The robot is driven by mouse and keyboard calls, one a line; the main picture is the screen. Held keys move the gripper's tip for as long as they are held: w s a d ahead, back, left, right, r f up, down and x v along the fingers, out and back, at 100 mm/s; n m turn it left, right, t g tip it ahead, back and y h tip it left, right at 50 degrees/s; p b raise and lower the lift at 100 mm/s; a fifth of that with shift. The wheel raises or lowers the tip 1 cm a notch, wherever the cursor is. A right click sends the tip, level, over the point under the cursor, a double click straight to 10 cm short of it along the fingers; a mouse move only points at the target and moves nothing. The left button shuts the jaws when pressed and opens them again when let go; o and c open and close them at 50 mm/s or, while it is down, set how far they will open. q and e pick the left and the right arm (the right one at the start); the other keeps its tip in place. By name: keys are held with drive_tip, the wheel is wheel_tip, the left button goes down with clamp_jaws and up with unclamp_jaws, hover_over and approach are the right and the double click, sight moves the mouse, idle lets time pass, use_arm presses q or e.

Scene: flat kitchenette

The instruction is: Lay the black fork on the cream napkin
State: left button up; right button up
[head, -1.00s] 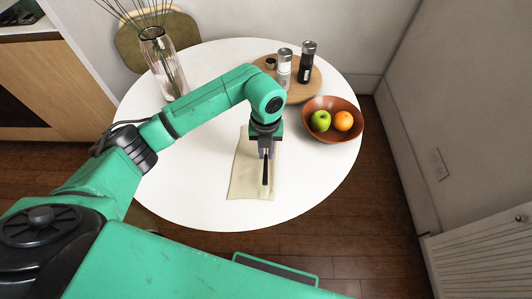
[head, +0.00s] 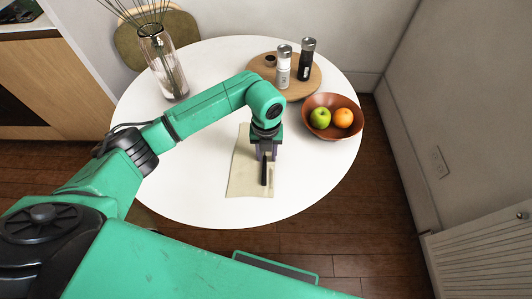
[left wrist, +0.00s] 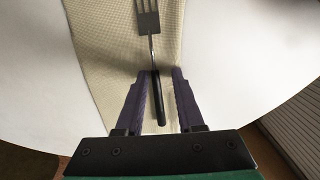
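The black fork (left wrist: 157,95) has a dark handle and grey tines. It appears to lie lengthwise on the cream napkin (left wrist: 105,45), near the napkin's right side. In the head view the fork handle (head: 264,172) shows on the napkin (head: 243,175), while my arm hides the tines. My left gripper (head: 266,153) is open, with its purple fingers on either side of the handle. The left wrist view shows a gap between each finger and the handle. My right gripper is not in view.
The round white table (head: 195,190) also holds a glass vase (head: 163,65) with stems, a wooden board (head: 310,88) with two grinders, and a brown bowl (head: 345,107) with an apple and an orange. The table is clear left and right of the napkin.

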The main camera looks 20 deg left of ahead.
sight(265, 157)
use_arm(q)
drive_tip(key=shift+s+a+f, duration=0.2)
drive_tip(key=shift+f, duration=0.1)
drive_tip(key=shift+w+r+p, duration=0.15)
drive_tip(key=shift+r+p, duration=0.35)
drive_tip(key=shift+r, duration=0.4)
wheel_tip(265, 157, up, 12)
drive_tip(key=b, duration=0.1)
drive_tip(key=shift+f+b, duration=0.2)
drive_tip(key=shift+b, duration=0.2)
drive_tip(key=shift+w, duration=0.1)
